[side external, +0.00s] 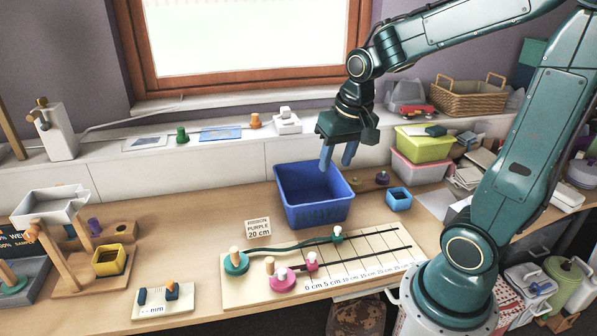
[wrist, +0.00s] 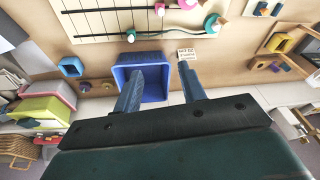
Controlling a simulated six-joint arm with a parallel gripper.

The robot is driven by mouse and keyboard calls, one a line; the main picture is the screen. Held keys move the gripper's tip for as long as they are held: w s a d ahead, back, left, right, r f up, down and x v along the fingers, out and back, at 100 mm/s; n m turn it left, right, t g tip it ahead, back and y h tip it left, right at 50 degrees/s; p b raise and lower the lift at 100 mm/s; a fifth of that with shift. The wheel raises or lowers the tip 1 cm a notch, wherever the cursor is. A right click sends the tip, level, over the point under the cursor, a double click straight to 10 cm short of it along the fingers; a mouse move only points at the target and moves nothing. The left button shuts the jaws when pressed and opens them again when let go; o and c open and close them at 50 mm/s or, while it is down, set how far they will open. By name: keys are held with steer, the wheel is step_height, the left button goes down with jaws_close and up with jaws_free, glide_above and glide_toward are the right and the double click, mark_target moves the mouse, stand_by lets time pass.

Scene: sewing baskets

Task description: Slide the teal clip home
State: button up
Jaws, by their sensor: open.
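The teal clip (side external: 337,238), with a pale knob on top, sits on the far slot of the measuring board (side external: 240,295). A dark teal ribbon (side external: 290,247) runs from it to the teal spool (side external: 235,265) at the board's left. The clip also shows in the wrist view (wrist: 131,37). A pink clip (side external: 311,264) sits on the nearer slot, close to the pink spool (side external: 281,282). My gripper (side external: 335,167) is open and empty, fingers down, above the blue bin and apart from the teal clip. Its fingers (wrist: 160,68) also show in the wrist view.
The blue bin (side external: 314,215) stands just behind the board. A card reading purple 20 cm (side external: 258,228) stands left of it. A small blue box (side external: 398,199) is to its right. A wooden stand (side external: 60,255) and yellow box (side external: 110,261) are at left. Space above the board is clear.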

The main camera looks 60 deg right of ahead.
steer(key=w+d+f+m+g, duration=0.2)
steer(key=w+d+f+m, duration=0.1)
steer(key=d+f, duration=0.4)
steer(key=m, duration=0.3)
glide_above(338, 228)
step_height(338, 228, down, 7)
steer(key=shift+f+g+y, duration=0.15)
steer(key=shift+g+y, duration=0.15)
steer(key=shift+y, duration=0.1)
steer(key=shift+f, duration=0.1)
steer(key=shift+f, duration=6.75)
jaws_close()
